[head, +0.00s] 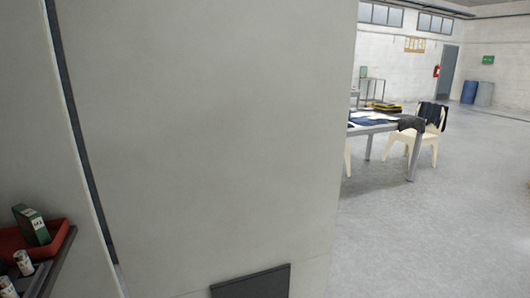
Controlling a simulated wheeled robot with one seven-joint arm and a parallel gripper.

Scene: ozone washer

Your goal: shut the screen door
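A large plain grey panel (215,130) fills the left and middle of the head view, close to me. A dark vertical gap (80,135) runs down its left side, between it and another grey surface (45,120). I cannot tell whether either surface is the screen door; no screen or handle can be made out. A dark flat rectangular piece (252,284) shows at the panel's bottom, cut off by the frame edge. My gripper is not in view.
At lower left, a shelf (50,277) bears a red tray (62,232) with a green box (32,226), and small cans (23,262). Right of the panel, the floor (440,230) is clear. Beyond stand a table (385,126) with dark cloth and a cream chair (438,140).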

